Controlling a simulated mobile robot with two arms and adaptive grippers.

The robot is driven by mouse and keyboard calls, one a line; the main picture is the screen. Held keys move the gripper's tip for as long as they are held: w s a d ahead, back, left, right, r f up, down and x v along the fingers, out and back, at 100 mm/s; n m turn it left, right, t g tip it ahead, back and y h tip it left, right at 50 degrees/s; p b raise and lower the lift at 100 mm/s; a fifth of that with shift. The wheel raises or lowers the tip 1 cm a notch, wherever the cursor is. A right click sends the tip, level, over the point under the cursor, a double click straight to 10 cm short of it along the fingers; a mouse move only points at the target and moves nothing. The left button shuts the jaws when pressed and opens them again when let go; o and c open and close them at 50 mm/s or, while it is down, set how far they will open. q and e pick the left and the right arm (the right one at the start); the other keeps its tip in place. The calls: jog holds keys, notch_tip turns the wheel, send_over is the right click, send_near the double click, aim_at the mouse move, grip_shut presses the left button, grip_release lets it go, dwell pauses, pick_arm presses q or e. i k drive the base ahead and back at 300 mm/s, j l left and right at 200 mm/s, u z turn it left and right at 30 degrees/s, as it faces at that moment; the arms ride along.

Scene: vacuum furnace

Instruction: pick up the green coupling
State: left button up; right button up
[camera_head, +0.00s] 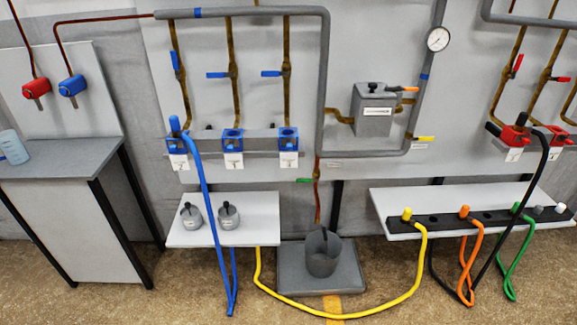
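The green coupling (516,208) stands upright in a black rack (451,220) on the right-hand white shelf (385,196). A green hose (521,258) runs from it down below the shelf edge and loops toward the floor. An orange coupling (464,210) is to its left and a yellow coupling (407,214) is further left in the same rack. A black hose passes close beside the green coupling. Neither of my grippers is in view.
A black hose (541,165) hangs from the red fitting (514,135) across the rack's right part. Yellow hose (366,313) lies on the floor in front. A grey container (322,254) stands on a low platform (290,279). A grey cabinet (75,230) stands left.

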aim_at(513, 209)
jog(key=z, duration=1.65)
jog(key=u, duration=1.95)
jog(key=z, duration=1.95)
jog(key=i+l+u, duration=0.25)
jog(key=i+l, duration=0.4)
